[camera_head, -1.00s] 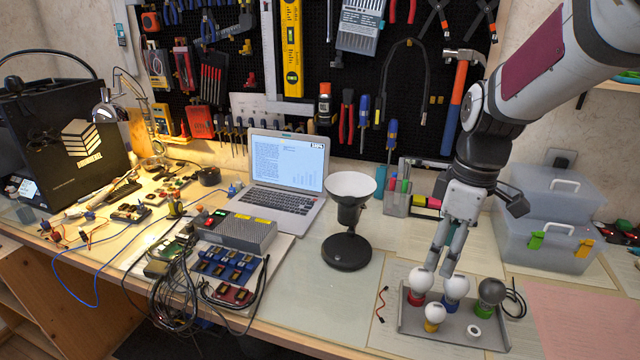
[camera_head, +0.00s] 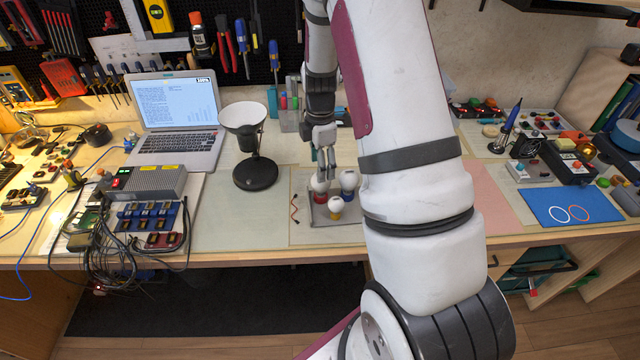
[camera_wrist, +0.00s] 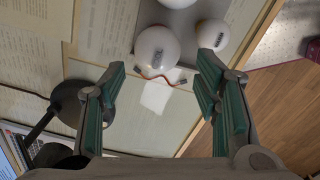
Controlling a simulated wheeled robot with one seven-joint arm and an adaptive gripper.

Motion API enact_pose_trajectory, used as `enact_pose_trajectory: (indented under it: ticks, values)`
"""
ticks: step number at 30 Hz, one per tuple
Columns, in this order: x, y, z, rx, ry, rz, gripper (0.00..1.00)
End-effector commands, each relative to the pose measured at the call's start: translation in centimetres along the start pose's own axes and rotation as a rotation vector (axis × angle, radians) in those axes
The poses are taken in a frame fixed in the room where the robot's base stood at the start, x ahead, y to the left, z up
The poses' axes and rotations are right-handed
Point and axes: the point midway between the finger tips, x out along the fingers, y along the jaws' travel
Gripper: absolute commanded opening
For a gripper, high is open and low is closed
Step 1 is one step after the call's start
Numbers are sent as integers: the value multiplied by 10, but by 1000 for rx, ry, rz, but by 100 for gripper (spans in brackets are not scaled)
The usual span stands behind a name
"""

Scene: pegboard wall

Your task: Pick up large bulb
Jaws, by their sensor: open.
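Several bulbs stand upright in a grey tray (camera_head: 318,217) on the bench. A large white bulb with a red base (camera_head: 319,184) is at the left, another white bulb with a blue base (camera_head: 348,179) to its right, and a smaller white bulb with a yellow base (camera_head: 336,204) in front. My gripper (camera_head: 326,171) points down, open and empty, just over the red-based bulb. In the wrist view a large white bulb (camera_wrist: 157,48) lies between and beyond the fingertips; the smaller bulb (camera_wrist: 212,34) is beside the right finger. My arm hides the tray's right part.
A black lamp (camera_head: 255,172) stands left of the tray, with a laptop (camera_head: 177,125) beyond. A red wire (camera_head: 294,208) lies beside the tray. A pink mat (camera_head: 492,200) and blue mat (camera_head: 570,204) lie to the right. The bench between lamp and tray is clear.

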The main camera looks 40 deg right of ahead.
Motion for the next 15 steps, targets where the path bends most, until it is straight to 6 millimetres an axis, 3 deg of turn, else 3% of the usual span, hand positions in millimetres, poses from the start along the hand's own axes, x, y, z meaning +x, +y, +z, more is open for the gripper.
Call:
enact_pose_trajectory:
  ticks: [15]
  values:
    - [51,2,-1,0,-1,-3,57]
